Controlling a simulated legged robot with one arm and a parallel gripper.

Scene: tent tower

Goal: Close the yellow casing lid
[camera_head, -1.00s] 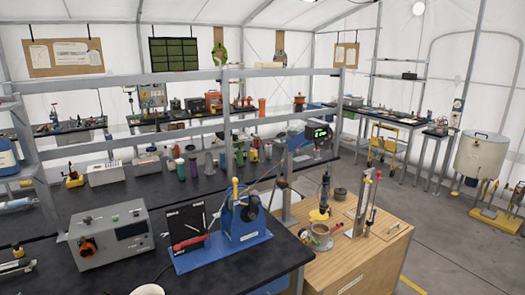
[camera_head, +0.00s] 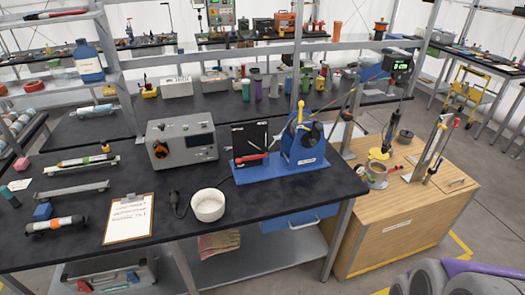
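I cannot make out for sure a yellow casing with a lid. A flat yellow round piece (camera_head: 379,153) lies on the wooden cabinet at the right, under a dark upright tool (camera_head: 391,128), beside a brown round pot (camera_head: 377,170). A small tool with a yellow base (camera_head: 149,92) stands on the back bench. A small yellow piece (camera_head: 106,148) sits near a rod on the left of the bench. Which of these, if any, belongs to the casing is too small to tell. My gripper is not in view.
A yellow cart (camera_head: 465,85) stands farther back. Floor shows at the right.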

